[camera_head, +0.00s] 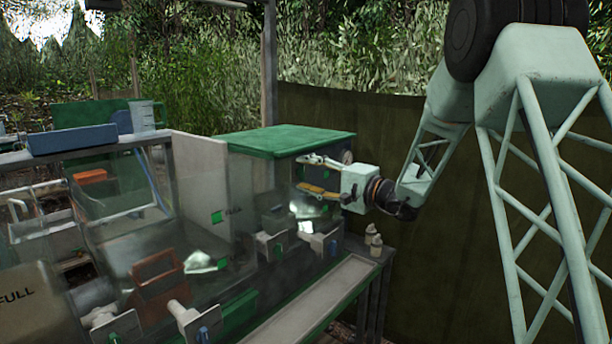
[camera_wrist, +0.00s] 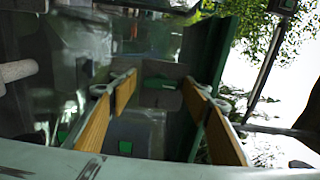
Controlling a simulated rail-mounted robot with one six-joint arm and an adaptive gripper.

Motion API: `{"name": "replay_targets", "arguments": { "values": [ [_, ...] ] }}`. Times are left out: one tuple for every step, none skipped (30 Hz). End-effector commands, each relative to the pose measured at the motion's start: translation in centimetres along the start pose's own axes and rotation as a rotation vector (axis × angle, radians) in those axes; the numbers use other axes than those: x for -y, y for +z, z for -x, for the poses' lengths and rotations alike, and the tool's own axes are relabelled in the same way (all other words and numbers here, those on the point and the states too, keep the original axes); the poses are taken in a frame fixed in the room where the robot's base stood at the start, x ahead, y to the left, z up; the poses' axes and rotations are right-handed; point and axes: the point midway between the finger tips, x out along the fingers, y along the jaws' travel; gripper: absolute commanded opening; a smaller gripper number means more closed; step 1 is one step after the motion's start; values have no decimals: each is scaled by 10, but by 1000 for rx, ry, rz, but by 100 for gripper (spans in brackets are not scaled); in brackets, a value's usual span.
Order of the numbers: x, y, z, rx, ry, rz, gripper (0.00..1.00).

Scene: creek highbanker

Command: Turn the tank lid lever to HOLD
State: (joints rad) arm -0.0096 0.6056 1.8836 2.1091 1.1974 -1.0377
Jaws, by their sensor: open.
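A tank with a green lid (camera_head: 285,138) stands behind my gripper in the head view. My gripper (camera_head: 304,174) is open in front of the tank's side, its two fingers one above the other and pointing left. In the wrist view my gripper (camera_wrist: 158,80) shows its orange-padded fingers spread apart with nothing held. A short green bar (camera_wrist: 158,83) on a grey block appears between the fingertips, with a visible gap to each finger. It may be the lid lever, but I cannot tell for sure. No HOLD mark is readable.
Clear panels and a pale upright board (camera_head: 200,180) stand left of my gripper. Grey boxes with green tabs (camera_head: 270,243) sit below it. A blue tray (camera_head: 72,139) and an orange-brown carrier (camera_head: 157,285) are further left. A dark green wall (camera_head: 440,260) closes the right.

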Motion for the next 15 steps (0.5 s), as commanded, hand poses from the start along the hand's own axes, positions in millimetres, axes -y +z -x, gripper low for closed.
{"name": "replay_targets", "arguments": {
  "values": [
    [0, 0, 1, 0, 0, 0, 44],
    [0, 0, 1, 0, 0, 0, 44],
    [0, 0, 2, 0, 0, 0, 44],
    [0, 0, 4, 0, 0, 0, 44],
    [0, 0, 5, -1, 0, 0, 44],
    [0, -1, 7, -1, 0, 0, 44],
    [0, -1, 9, -1, 0, 0, 44],
    [0, -1, 11, -1, 0, 0, 44],
    [0, -1, 15, -2, 0, 0, 44],
    [0, -1, 18, -2, 1, -1, 44],
    [0, -1, 21, -2, 1, -1, 44],
    [0, -1, 25, -2, 0, 0, 44],
    [0, -1, 28, -2, 0, 0, 44],
    [0, -1, 32, -2, 0, 0, 44],
    [0, -1, 38, -2, 0, 0, 44]
  ]
}}
